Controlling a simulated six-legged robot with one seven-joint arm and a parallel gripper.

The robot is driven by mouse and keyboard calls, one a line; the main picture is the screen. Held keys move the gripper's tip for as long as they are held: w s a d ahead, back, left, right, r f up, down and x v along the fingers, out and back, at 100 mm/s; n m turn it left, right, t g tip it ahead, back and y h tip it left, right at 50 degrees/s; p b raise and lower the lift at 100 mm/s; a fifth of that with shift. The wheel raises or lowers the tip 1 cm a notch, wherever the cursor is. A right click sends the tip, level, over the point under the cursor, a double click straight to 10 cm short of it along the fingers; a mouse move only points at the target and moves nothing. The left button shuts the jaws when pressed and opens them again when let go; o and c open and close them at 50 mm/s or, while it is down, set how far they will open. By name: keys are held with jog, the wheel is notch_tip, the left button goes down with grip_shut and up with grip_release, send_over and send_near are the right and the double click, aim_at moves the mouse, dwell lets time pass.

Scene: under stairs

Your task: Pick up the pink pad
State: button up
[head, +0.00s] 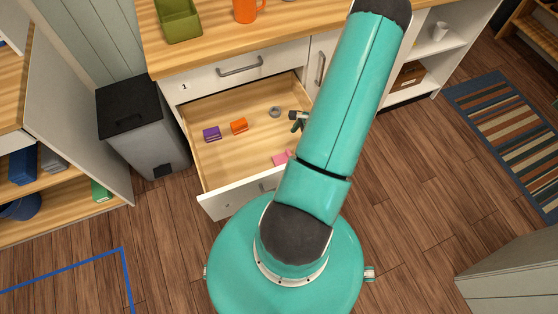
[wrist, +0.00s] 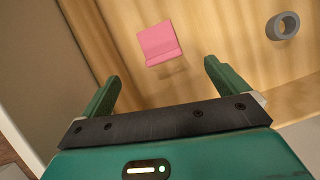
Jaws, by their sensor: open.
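The pink pad (head: 281,158) lies on the floor of the open drawer (head: 220,168), near its front, partly hidden by my arm in the head view. In the wrist view the pink pad (wrist: 159,42) lies beyond my fingertips, a little left of the middle between them. My gripper (wrist: 160,75) is open and empty, with its two green fingers spread apart and not touching the pad. In the head view my arm hides most of my gripper.
A grey bin (head: 140,125) stands left of the drawer.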

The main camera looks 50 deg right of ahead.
send_near(284, 161)
jog(key=shift+x, duration=4.15)
jog(key=shift+w, duration=0.1)
jog(key=c, duration=1.1)
